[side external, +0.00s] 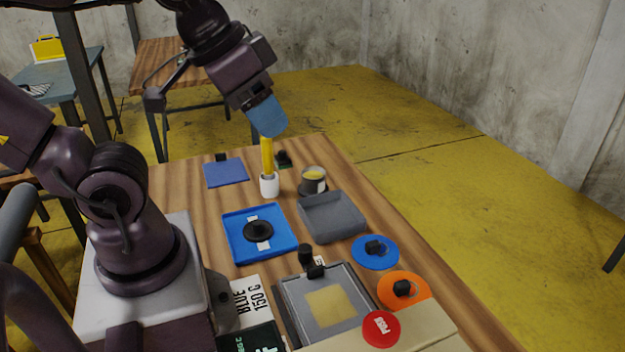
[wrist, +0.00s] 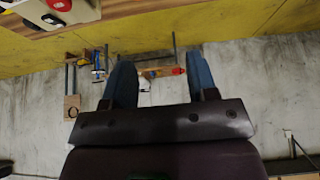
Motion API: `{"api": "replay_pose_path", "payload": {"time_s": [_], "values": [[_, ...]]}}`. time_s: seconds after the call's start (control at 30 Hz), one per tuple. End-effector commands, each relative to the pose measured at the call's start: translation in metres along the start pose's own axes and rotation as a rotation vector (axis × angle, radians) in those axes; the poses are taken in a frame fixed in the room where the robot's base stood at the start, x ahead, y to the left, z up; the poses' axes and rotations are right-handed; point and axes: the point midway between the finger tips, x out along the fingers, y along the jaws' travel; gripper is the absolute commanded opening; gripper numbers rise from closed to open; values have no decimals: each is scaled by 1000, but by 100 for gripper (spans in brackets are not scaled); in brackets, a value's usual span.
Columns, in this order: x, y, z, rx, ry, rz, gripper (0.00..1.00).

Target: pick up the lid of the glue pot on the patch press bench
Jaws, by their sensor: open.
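The glue pot seems to be the small dark pot (side external: 313,182) with a yellow top and a pale label, towards the far right of the bench; I cannot tell whether the yellow is its contents or a cover. A round black disc with a knob (side external: 258,230), possibly the lid, lies in a blue square tray (side external: 282,248) over a white strip. My gripper (side external: 270,130) is above the far part of the bench, well above and left of the pot. In the wrist view my gripper (wrist: 160,65) has its two blue fingers apart with nothing between them.
A white cup (side external: 269,186) with an upright yellow stick stands just below my gripper. A grey open tray (side external: 333,218) sits beside the pot. Blue (side external: 375,254) and orange (side external: 408,292) discs, a press plate (side external: 330,303) and a red button (side external: 381,329) are nearer.

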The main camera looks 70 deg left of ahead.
Motion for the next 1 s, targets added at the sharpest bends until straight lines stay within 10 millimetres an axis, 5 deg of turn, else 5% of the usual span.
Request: {"api": "replay_pose_path", "payload": {"time_s": [0.07,0.27,0.67,1.0], "values": [[0,0,0,0,0,0,55],[0,0,0,0,0,0,99],[14,-5,3,-23,-70,1,99],[101,-49,30,-415,-392,18,99]]}}
